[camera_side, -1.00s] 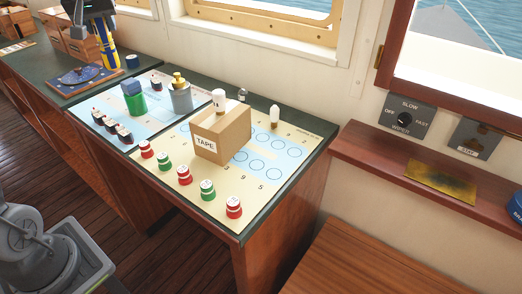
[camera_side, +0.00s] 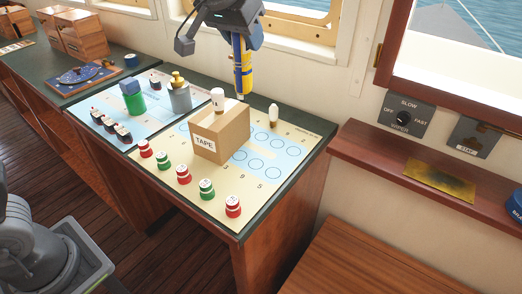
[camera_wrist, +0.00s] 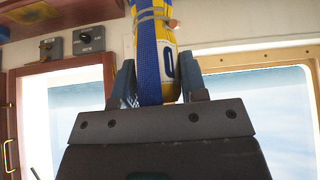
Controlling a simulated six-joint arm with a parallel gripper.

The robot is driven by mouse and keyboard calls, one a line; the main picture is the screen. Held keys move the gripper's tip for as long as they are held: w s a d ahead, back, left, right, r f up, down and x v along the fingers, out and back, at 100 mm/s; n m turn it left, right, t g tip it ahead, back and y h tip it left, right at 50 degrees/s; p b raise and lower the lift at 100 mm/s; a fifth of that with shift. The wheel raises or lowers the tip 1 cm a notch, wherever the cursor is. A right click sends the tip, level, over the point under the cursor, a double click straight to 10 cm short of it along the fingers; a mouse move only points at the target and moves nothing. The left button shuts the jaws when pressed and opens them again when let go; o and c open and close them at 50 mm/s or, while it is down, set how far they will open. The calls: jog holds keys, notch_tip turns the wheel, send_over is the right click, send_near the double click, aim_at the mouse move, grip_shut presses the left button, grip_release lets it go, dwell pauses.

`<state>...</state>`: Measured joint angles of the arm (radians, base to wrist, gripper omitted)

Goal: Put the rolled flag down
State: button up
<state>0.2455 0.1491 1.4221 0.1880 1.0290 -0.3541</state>
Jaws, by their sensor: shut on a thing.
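The rolled flag (camera_side: 243,72) is a blue and yellow roll. It hangs nearly upright from my gripper (camera_side: 240,38) in the side view, its lower end just above or behind the back of the cardboard box; I cannot tell whether it touches anything. In the wrist view my gripper (camera_wrist: 155,85) is shut on the rolled flag (camera_wrist: 156,45), with one dark finger on each side of it. The box labelled TAPE (camera_side: 221,134) stands on the cream chart (camera_side: 255,205).
Red and green buoy pieces (camera_side: 184,174) line the chart's front edge. A white bottle-shaped piece (camera_side: 273,114) stands right of the box. A window wall rises behind.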

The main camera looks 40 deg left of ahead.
jog(key=s+d+m, duration=0.1)
jog(key=d, duration=0.5)
notch_tip(320, 180, down, 22)
jog(key=shift+a+r+h, duration=0.15)
jog(key=shift+a+h, duration=0.15)
jog(key=shift+h, duration=0.1)
jog(key=o, duration=0.9)
jog(key=shift+o, duration=0.3)
jog(key=v, duration=1.2)
